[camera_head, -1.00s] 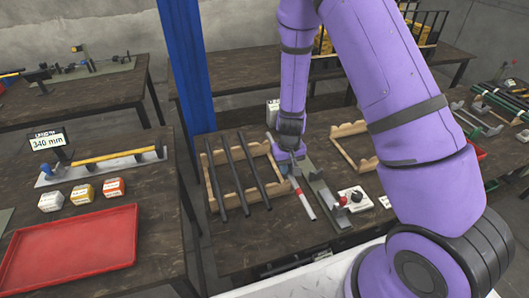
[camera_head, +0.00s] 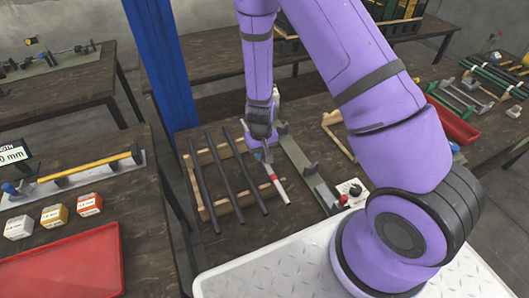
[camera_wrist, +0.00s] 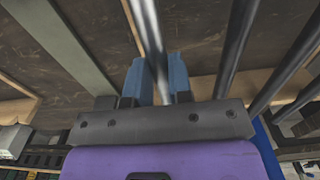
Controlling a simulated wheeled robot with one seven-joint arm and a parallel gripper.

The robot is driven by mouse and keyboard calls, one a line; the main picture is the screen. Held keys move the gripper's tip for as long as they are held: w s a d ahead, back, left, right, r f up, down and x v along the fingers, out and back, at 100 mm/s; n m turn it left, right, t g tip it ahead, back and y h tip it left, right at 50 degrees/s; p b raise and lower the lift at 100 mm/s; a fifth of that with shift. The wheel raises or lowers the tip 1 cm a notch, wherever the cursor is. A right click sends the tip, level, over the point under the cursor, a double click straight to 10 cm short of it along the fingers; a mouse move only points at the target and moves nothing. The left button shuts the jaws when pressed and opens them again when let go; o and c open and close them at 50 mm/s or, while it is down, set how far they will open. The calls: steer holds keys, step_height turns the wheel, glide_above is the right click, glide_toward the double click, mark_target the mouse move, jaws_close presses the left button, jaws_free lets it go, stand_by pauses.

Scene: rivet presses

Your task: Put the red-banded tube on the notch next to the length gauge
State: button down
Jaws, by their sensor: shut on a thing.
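My gripper (camera_head: 265,155) is shut on the red-banded tube (camera_head: 282,191), a pale grey tube with a red band near the fingers. The tube slants toward the front between the wooden rack and a grey metal fixture; I cannot tell how far it is above the bench. In the wrist view the tube (camera_wrist: 149,35) runs between the blue fingers (camera_wrist: 155,80). The length gauge (camera_head: 100,170) is on the left table, with a yellow tube lying along it. Its display (camera_head: 12,156) is cut off by the picture edge. The notch beside the gauge cannot be made out.
A wooden rack (camera_head: 204,214) left of my gripper bears several dark tubes. The grey fixture (camera_head: 308,168) and a white control box (camera_head: 351,190) are to the right. Small boxes (camera_head: 54,215) and a red tray (camera_head: 70,265) stand before the gauge. A blue post (camera_head: 160,65) rises behind.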

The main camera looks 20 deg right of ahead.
steer(key=shift+f, duration=0.35)
steer(key=c, duration=1)
jaws_free()
steer(key=shift+f, duration=0.1)
steer(key=shift+c, duration=0.2)
